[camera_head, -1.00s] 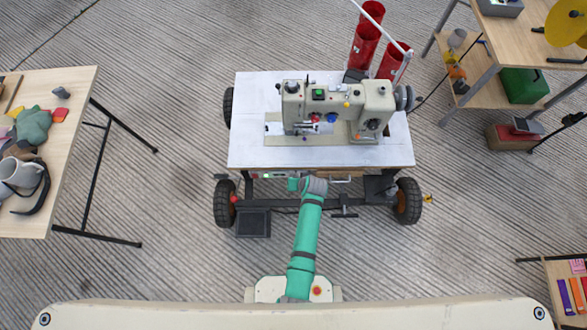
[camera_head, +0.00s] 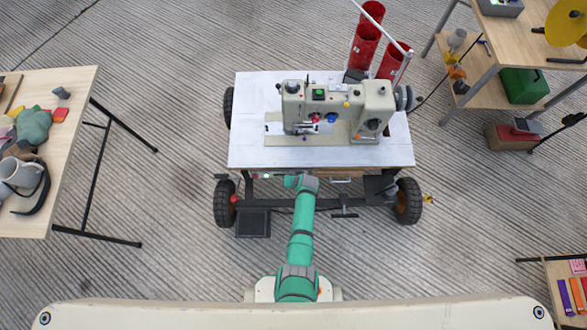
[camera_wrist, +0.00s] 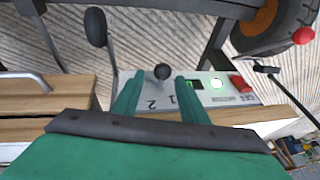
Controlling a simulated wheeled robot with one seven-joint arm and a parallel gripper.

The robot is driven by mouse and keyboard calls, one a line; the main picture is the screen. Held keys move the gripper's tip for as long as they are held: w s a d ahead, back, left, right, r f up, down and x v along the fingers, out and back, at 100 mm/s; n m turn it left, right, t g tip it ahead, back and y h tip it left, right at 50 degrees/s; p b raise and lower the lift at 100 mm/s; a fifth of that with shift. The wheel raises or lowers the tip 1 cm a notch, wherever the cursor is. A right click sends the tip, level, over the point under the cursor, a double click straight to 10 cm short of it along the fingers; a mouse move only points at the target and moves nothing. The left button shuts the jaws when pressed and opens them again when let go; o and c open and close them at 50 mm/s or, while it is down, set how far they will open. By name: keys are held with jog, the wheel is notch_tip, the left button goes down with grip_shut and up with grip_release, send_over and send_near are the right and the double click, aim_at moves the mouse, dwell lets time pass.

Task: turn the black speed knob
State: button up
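The black speed knob (camera_wrist: 162,71) is a small round ball on a light control panel (camera_wrist: 158,92) marked with numbers such as 1 and 2. In the wrist view it shows between the tips of my gripper (camera_wrist: 157,79), whose two green fingers stand apart with a gap on each side of it. I cannot tell whether the fingertips reach down to the knob's depth. In the head view my gripper (camera_head: 291,181) is at the front edge of the sewing table, and the knob cannot be made out there.
The sewing machine (camera_head: 350,98) stands on the white table (camera_head: 255,90).

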jog(key=shift+a, duration=0.1)
grip_shut()
dwell(0.3)
jog(key=shift+d+f+m+y, duration=0.1)
jog(key=shift+d+m+y, duration=0.1)
jog(key=shift+d+y, duration=0.4)
jog(key=shift+d+r+m+y, duration=0.1)
jog(key=shift+d+m+y, duration=0.15)
jog(key=shift+y, duration=0.7)
jog(key=shift+d+f+m+y, duration=0.15)
jog(key=shift+d+y, duration=0.25)
jog(key=shift+y, duration=0.65)
jog(key=shift+d, duration=0.1)
